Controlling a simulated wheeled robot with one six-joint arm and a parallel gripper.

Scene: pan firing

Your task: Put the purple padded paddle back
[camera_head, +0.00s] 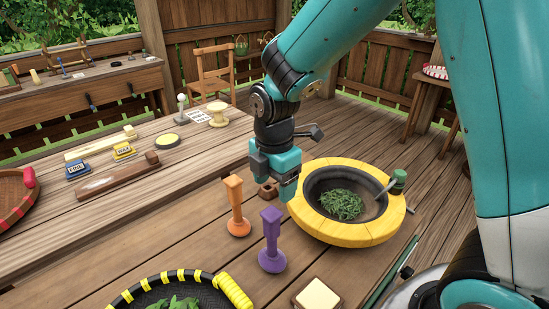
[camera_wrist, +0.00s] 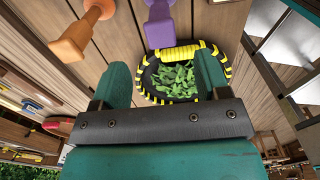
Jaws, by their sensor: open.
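The purple padded paddle (camera_head: 271,241) stands upright on the wooden table, with a square top and a round foot, in front of the yellow-ringed pan. It also shows at the top of the wrist view (camera_wrist: 160,27), seen from above. My gripper (camera_head: 276,180) is open and hovers behind and above the paddle, apart from it. A similar orange paddle (camera_head: 237,208) stands to the left of the purple one. It shows in the wrist view too (camera_wrist: 80,35).
A pan (camera_head: 372,183) with green leaves sits in a yellow ring (camera_head: 345,229) at right. A black and yellow basket (camera_head: 142,293) of leaves lies in front. A cream-topped block (camera_head: 318,297) is at the front edge.

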